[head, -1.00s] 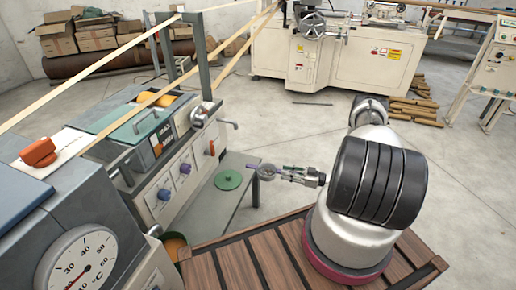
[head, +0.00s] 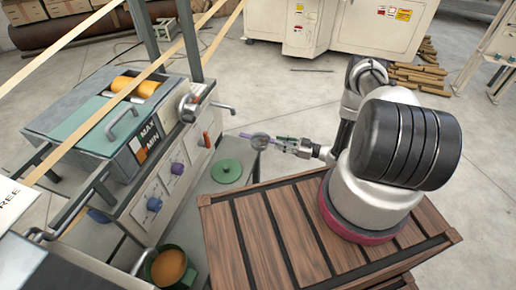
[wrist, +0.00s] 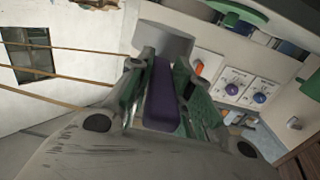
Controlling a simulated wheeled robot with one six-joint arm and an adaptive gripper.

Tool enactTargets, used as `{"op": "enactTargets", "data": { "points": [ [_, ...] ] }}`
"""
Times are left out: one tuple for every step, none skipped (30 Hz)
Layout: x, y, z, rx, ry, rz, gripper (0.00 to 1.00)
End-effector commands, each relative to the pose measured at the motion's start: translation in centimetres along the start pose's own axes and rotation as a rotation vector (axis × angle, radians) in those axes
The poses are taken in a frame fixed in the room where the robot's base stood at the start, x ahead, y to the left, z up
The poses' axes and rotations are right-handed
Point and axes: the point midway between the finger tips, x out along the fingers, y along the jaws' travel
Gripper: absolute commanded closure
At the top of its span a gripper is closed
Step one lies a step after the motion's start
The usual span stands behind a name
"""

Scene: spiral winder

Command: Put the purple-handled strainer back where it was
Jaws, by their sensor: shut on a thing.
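My gripper (head: 283,144) is shut on the purple handle (wrist: 161,95) of the strainer, whose round grey head (wrist: 163,40) shows beyond the fingertips in the wrist view. In the head view the strainer (head: 260,142) is small and held in the air, near the outer corner of the low grey shelf (head: 215,200). In the wrist view my fingers cover part of the handle.
A green lid (head: 227,171) lies on the shelf. A green pot with orange-brown contents (head: 171,267) stands at the lower left. The glue machine (head: 140,140), with protruding handles and knobs, stands left of the strainer. Pale paper strips (head: 120,95) run over it. Open floor lies beyond the strainer.

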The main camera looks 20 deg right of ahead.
Motion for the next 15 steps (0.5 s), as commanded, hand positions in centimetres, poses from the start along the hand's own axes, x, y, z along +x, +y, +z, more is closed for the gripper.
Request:
{"op": "enactTargets", "data": {
  "points": [
    [1.7,-0.2,0.0,-0.001,0.0,-0.009,1.0],
    [2.5,-0.2,0.0,-0.001,-0.001,-0.008,1.0],
    [3.6,-0.2,0.0,-0.001,0.0,-0.007,1.0],
    [4.3,-0.2,0.0,-0.001,0.0,-0.007,1.0],
    [5.1,-0.2,0.0,-0.002,0.0,-0.007,1.0],
    [6.0,-0.2,0.0,-0.002,0.0,-0.007,1.0],
    [6.7,-0.2,0.0,-0.001,-0.001,-0.005,1.0],
    [7.4,-0.2,0.0,-0.001,0.0,-0.006,1.0],
    [8.2,-0.1,0.0,-0.002,0.0,-0.005,1.0],
    [8.8,-0.1,0.0,-0.002,0.0,-0.004,1.0],
    [9.4,-0.1,0.0,-0.002,0.001,-0.005,1.0],
    [10.0,-0.1,0.0,-0.002,0.001,-0.004,1.0],
    [9.8,-0.1,0.7,0.001,0.0,0.0,1.0],
    [9.7,-0.1,1.3,0.001,0.0,0.002,1.0],
    [9.7,0.0,1.9,0.001,0.0,0.002,1.0]
  ]
}}
